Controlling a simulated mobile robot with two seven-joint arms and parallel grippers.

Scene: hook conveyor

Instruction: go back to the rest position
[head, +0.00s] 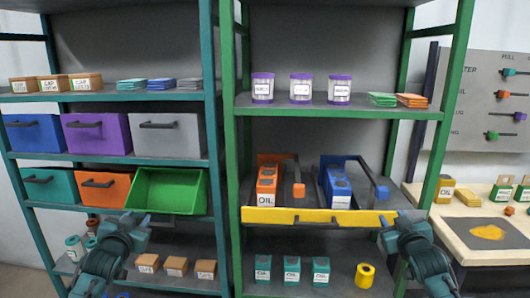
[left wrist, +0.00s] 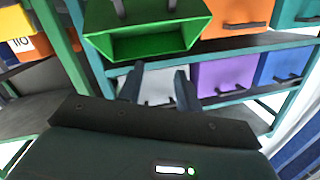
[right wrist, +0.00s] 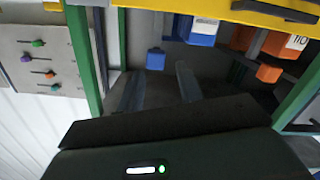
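My left gripper (head: 134,219) is raised in front of the left shelf, just below the open green bin. In the left wrist view its two fingers (left wrist: 157,84) stand apart with nothing between them. My right gripper (head: 402,219) is in front of the right shelf, near the right end of the yellow-fronted tray. In the right wrist view its fingers (right wrist: 158,88) are apart and empty. Neither gripper visibly holds anything.
The green bin (head: 167,190) sticks out from the left shelf. The yellow-fronted tray (head: 318,217) holds orange and blue oil packs. A table (head: 475,238) stands at the right.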

